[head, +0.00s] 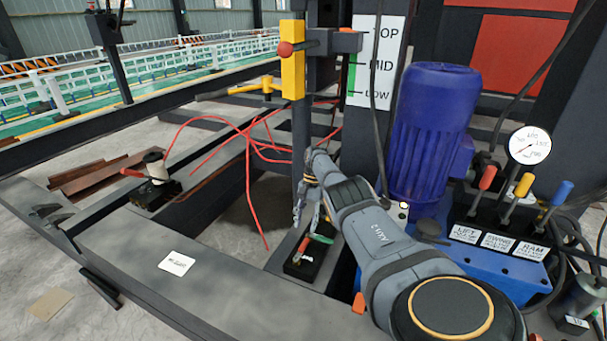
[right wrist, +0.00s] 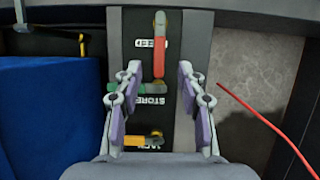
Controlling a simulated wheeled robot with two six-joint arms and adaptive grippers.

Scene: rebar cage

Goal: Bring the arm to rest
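My right arm (head: 375,235) reaches from the lower right to a small black valve block (head: 298,268) on the dark steel frame. My right gripper (head: 312,212) hangs above this block, pointing down. In the right wrist view the gripper (right wrist: 160,100) is open, its purple-padded fingers apart with nothing held between them. Below it are a red handle (right wrist: 159,55) by the label BLEED, a green handle (right wrist: 122,88) partly hidden by the left finger, and a yellow handle (right wrist: 140,140). I cannot tell whether a finger touches the green handle. My left gripper is not in view.
A blue motor (head: 432,125) and a lever bank (head: 505,210) stand close right of my arm. A black post with a yellow block (head: 292,60) rises behind the gripper. Loose red wires (head: 247,150) hang to the left. The front beam (head: 130,245) carries a white card (head: 177,263).

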